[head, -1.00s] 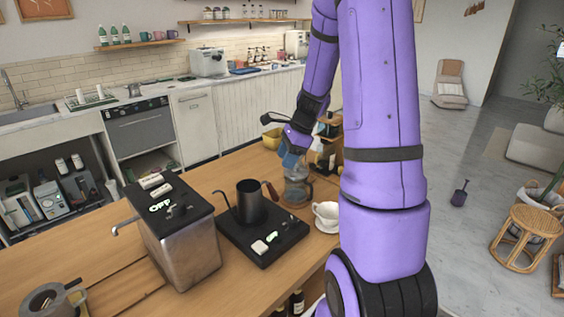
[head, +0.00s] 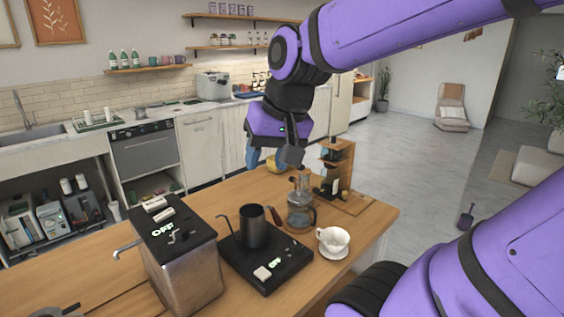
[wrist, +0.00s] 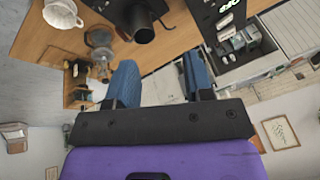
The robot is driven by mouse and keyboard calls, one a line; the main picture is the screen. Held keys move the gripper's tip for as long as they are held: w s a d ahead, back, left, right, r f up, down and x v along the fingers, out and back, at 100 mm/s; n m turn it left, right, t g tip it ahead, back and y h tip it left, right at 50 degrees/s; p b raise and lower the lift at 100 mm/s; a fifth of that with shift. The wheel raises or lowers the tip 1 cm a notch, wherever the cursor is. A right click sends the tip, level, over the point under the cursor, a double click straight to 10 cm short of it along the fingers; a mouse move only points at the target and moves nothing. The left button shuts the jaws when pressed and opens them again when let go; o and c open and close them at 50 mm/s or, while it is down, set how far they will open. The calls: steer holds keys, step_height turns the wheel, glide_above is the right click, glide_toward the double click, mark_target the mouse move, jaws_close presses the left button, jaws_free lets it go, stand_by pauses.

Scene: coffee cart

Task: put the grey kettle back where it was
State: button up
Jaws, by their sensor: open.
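The grey kettle (head: 252,228), dark with a thin spout and a brown handle, stands upright on the black scale-like base (head: 268,262) on the wooden counter. It also shows in the wrist view (wrist: 140,24), near the top. My gripper (head: 279,162) is above and behind the counter, apart from the kettle. In the wrist view my gripper's blue fingers (wrist: 160,78) are spread wide with nothing between them.
A steel box with a black "OFF" top (head: 180,258) stands left of the kettle. A glass carafe (head: 300,212) and a white cup on a saucer (head: 333,240) stand to its right.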

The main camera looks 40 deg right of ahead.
steer(key=s+n, duration=0.1)
steer(key=s+a+n, duration=0.1)
steer(key=s+n, duration=0.1)
steer(key=s+r+n+t, duration=0.1)
steer(key=s, duration=0.1)
steer(key=shift+s+a+r+h, duration=0.1)
steer(key=shift+s+a+h, duration=0.15)
steer(key=shift+a+h, duration=0.15)
stand_by(0.8)
